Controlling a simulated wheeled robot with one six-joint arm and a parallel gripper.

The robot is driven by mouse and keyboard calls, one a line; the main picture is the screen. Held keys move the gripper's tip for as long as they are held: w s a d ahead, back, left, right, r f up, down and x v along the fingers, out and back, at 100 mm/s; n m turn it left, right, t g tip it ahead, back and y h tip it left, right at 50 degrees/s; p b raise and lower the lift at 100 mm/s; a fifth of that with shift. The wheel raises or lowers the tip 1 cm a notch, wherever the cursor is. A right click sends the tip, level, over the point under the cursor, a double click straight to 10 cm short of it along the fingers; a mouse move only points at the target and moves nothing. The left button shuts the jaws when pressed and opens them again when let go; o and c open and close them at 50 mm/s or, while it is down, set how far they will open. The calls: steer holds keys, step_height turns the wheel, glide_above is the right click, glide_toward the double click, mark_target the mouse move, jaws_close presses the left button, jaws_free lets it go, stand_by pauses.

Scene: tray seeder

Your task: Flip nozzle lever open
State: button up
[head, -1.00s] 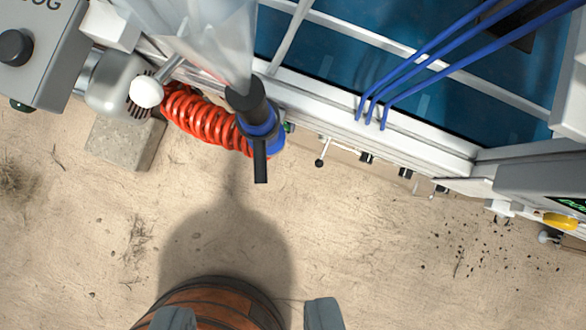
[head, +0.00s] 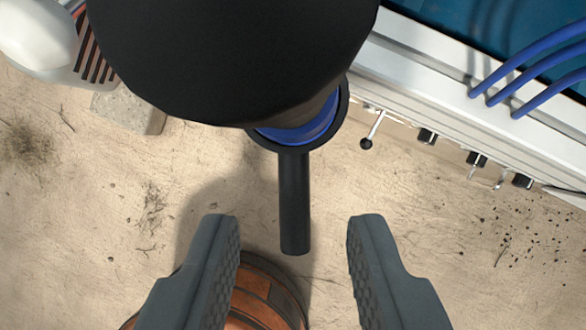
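The nozzle lever (head: 294,205) is a black rod. It juts from a black ring (head: 341,112) around a blue collar (head: 300,132), under a large black rounded body (head: 230,50) that fills the upper part of the view. The lever points down the picture, towards my gripper. My gripper (head: 293,225) is open and empty. Its two grey fingers stand on either side of the lever's free end, with a clear gap on both sides and no contact seen.
A wooden barrel (head: 262,300) stands below, between and under my fingers. The white machine frame (head: 480,115) with blue hoses (head: 530,70) runs along the upper right. A small ball-ended lever (head: 367,143) hangs off it. Bare sandy ground lies right and left.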

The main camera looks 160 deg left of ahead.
steer(key=shift+x, duration=0.9)
jaws_close()
steer(key=shift+d+n+y, duration=0.4)
steer(key=shift+n, duration=0.5)
jaws_free()
steer(key=shift+r, duration=0.1)
